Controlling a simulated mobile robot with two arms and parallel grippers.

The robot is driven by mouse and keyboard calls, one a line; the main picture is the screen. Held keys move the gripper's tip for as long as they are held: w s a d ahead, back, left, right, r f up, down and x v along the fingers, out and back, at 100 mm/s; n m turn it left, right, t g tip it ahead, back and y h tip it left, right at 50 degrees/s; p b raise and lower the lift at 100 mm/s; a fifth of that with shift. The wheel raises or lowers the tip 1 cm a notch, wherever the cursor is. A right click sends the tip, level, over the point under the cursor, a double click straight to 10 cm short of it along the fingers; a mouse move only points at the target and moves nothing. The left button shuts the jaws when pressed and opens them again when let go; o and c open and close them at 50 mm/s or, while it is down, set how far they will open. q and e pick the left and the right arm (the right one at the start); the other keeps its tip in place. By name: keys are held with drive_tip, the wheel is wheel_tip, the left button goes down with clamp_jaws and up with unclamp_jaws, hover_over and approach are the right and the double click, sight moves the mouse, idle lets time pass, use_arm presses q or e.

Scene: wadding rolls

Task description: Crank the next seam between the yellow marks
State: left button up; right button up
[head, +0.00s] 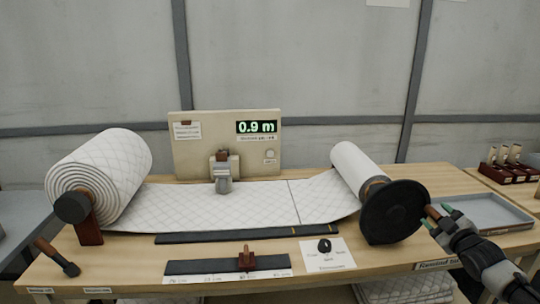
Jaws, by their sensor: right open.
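White quilted wadding (200,205) runs flat from a thick roll (95,178) on the left to a thinner roll (357,168) on the right. A dark seam line (294,202) crosses the wadding right of centre. Small yellow marks (293,234) show on the black bar along the wadding's front edge; the seam's front end is near them. A black crank disc (393,211) faces the right roll's end, with a brown handle (432,211) at its right rim. My right gripper (437,215) is open, its green-tipped fingers either side of the handle; contact is unclear. My left gripper is out of view.
A beige panel (190,155) behind the wadding reads 0.9 m. A dark strip with a brown slider (246,258) and a card with a black knob (324,247) lie in front. A brown-gripped lever (58,258) is front left. A grey tray (488,213) sits right.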

idle(0.3)
drive_tip(key=s+p, duration=0.7)
drive_tip(key=s, duration=0.3)
drive_tip(key=shift+d, duration=0.4)
